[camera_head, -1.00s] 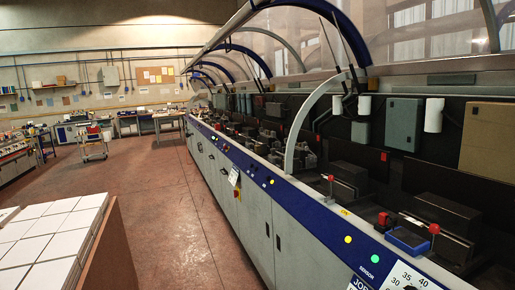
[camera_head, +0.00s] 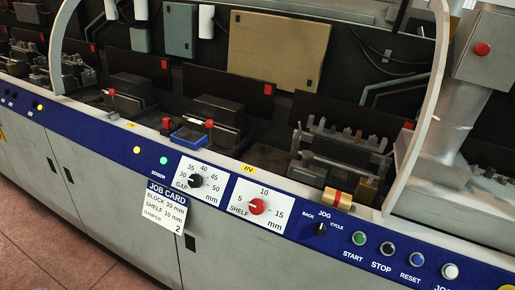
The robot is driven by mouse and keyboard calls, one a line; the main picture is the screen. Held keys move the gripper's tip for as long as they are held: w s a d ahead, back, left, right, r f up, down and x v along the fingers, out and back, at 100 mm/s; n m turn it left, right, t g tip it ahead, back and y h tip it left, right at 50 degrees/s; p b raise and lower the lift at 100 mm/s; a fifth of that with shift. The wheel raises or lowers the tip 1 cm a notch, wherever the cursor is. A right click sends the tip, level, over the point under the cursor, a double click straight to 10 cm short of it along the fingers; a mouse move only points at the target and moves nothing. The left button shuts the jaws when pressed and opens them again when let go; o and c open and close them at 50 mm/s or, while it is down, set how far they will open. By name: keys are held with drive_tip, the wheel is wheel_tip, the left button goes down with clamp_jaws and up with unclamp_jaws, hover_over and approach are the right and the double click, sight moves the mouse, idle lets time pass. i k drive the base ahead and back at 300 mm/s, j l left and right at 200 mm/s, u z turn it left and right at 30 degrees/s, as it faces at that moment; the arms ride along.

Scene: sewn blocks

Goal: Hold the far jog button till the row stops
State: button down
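My gripper is not in view. The blue control panel (camera_head: 285,212) runs along the front of a long machine. Near its right end are a green START button (camera_head: 359,236), a dark STOP button (camera_head: 388,249), a blue RESET button (camera_head: 417,259) and a white button (camera_head: 450,271). The label under the white button begins "JO" and is cut off by the frame edge. Left of START is a black jog selector (camera_head: 320,229) marked BACK and CYCLE. Behind the panel is a row of stations with dark blocks (camera_head: 215,115). Whether the row is moving cannot be told.
The job card (camera_head: 166,205) hangs over the panel edge, reading block 30 mm, shelf 10 mm. A black gap dial (camera_head: 195,181) and red shelf dial (camera_head: 256,207) sit beside it. Reddish floor (camera_head: 30,240) is free at lower left.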

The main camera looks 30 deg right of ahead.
sight(450, 271)
drive_tip(key=k+l+z, duration=0.15)
drive_tip(key=l+z, duration=0.2)
drive_tip(key=l, duration=0.5)
drive_tip(key=l+z, duration=0.4)
drive_tip(key=l, duration=0.45)
drive_tip(key=l+z, duration=0.35)
drive_tip(key=l, duration=0.5)
